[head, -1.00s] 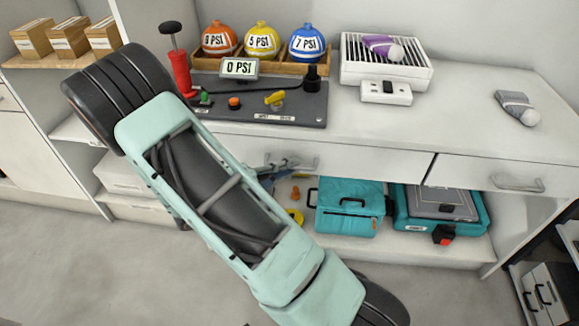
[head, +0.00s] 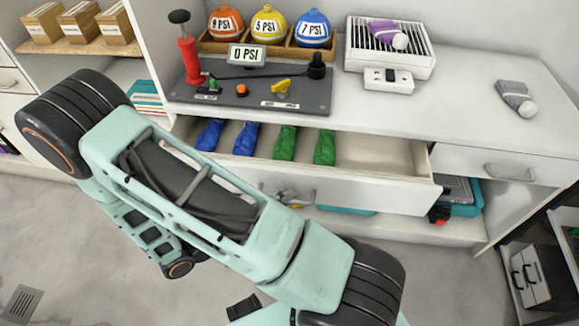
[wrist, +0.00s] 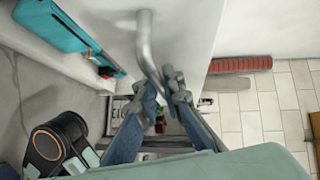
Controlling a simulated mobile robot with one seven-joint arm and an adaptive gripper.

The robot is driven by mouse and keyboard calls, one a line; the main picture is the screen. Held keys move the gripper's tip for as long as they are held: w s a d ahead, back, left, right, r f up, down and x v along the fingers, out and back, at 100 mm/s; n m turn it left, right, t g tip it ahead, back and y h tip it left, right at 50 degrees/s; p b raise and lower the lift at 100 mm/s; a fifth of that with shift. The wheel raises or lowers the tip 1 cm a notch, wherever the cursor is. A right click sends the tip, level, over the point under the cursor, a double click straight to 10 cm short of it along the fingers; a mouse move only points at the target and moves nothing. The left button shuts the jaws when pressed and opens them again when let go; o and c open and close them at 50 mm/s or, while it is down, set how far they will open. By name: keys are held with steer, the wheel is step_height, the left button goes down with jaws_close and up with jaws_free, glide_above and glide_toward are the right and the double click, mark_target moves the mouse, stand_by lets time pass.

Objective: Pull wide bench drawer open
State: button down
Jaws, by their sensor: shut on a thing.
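The wide bench drawer (head: 370,188) stands pulled out from under the bench top in the head view. Blue and green wrapped items (head: 285,143) lie inside it. Its metal handle (wrist: 147,45) runs down between the fingers in the wrist view. My gripper (head: 290,196) is at the drawer front and shut on this handle; it also shows in the wrist view (wrist: 165,90). My arm hides the left part of the drawer front.
On the bench top are a gauge board (head: 255,92), colored PSI balls (head: 268,26), a white grated box (head: 390,45) and a grey bulb item (head: 516,97). A narrower drawer (head: 490,163) at right is shut. Teal cases (head: 462,197) sit on the lower shelf.

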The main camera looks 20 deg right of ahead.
steer(key=s+a+p, duration=0.2)
steer(key=s+a, duration=0.6)
steer(key=s, duration=0.4)
steer(key=shift+w, duration=0.1)
steer(key=c, duration=2.1)
jaws_free()
steer(key=v, duration=1.2)
